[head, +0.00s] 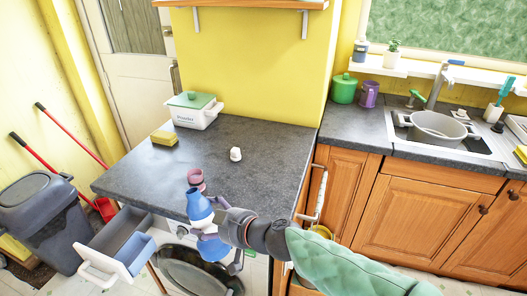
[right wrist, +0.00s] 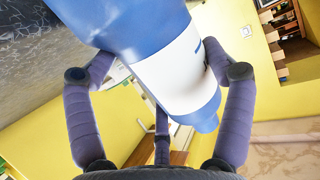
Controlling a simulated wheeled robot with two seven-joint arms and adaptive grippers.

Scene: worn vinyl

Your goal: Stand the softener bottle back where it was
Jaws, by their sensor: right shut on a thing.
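The softener bottle, which I take to be the blue bottle (head: 199,208) with a white label, is in my right gripper (head: 222,238). In the head view it overlaps the front edge of the worktop (head: 130,179), above the washing machine. Its lower part is partly covered by the fingers. In the right wrist view the bottle (right wrist: 178,70) lies between the purple fingers, which are shut on it, and it looks slanted there. I cannot tell its exact height over the worktop. My left gripper is not in view.
A pink cup (head: 195,177) is right behind the bottle. A small white item (head: 235,154), a yellow sponge (head: 164,138) and a powder box (head: 195,112) stand on the worktop. The worktop's right part is clear.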

